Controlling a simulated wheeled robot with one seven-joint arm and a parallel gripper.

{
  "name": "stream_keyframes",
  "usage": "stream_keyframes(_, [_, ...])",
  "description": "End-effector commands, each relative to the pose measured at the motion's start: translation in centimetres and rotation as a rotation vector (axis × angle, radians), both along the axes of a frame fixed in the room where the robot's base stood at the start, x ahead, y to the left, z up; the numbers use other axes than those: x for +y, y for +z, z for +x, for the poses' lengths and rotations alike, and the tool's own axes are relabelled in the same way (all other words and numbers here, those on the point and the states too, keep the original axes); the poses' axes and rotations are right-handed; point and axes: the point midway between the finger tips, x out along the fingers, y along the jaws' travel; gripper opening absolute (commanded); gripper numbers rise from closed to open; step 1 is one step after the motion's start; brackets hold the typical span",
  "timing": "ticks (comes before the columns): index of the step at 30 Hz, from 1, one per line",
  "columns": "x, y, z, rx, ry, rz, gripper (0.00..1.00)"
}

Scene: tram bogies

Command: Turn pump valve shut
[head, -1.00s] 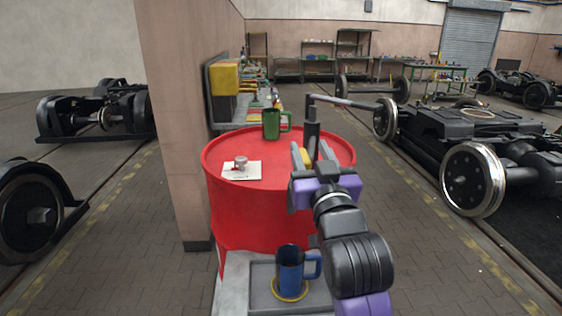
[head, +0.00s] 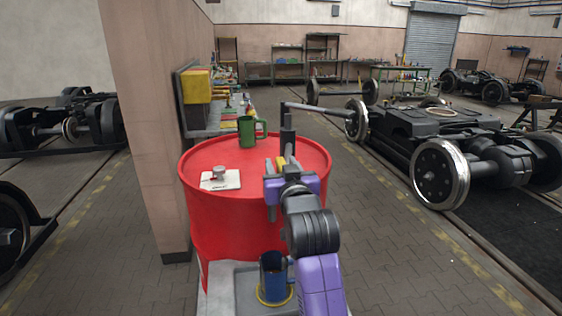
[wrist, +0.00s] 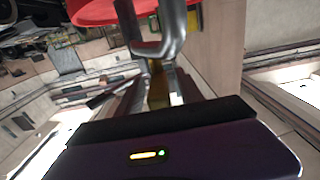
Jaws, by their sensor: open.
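A grey curved bar (wrist: 158,45) stands beyond the fingers in the wrist view. My gripper partly hides the pump's lower part.
A green jug (head: 247,133) and a white card (head: 220,181) with a small metal knob (head: 219,172) are on the drum top. A blue jug (head: 271,282) stands in a grey tray below. A pillar (head: 150,130) rises at the left. Wheeled bogies (head: 450,150) stand at right.

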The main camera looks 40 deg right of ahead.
Motion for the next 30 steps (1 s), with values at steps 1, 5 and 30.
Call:
stream_keyframes(1, [-0.22,0.10,0.27,-0.001,-0.001,0.001,0.44])
stream_keyframes(5, [-0.42,0.01,0.57,-0.001,0.000,0.001,0.44])
stream_keyframes(30, [-0.40,0.00,0.54,-0.001,0.000,0.000,0.00])
